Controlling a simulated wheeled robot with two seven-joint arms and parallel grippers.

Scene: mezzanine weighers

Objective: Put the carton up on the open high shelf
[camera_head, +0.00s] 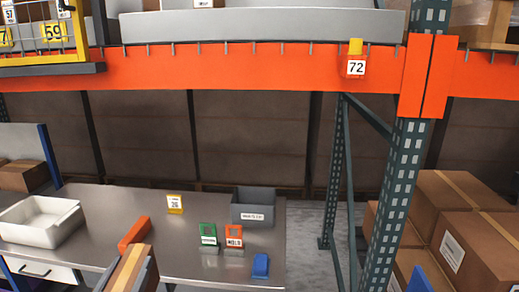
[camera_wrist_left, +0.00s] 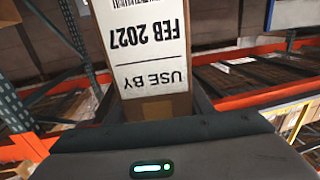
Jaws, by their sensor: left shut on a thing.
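The carton (camera_head: 128,268) is brown with a pale strip and shows at the bottom left of the head view, in front of the table. In the left wrist view the carton (camera_wrist_left: 150,55) shows a white label reading "USE BY FEB 2027" upside down. My left gripper (camera_head: 130,279) is shut on it, with dark fingers on both sides. The high shelf's orange beam (camera_head: 230,68) runs across the top of the head view, well above the carton. A long grey panel (camera_head: 260,26) lies above this beam and hides much of the shelf. My right gripper is not in view.
The metal table (camera_head: 105,205) holds a white tub (camera_head: 40,232), an orange object (camera_head: 134,232), a grey bin (camera_head: 253,216) and small items. A teal rack upright (camera_head: 390,195) stands right, before stacked cartons (camera_head: 480,235). A yellow cage (camera_head: 82,30) occupies the top left.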

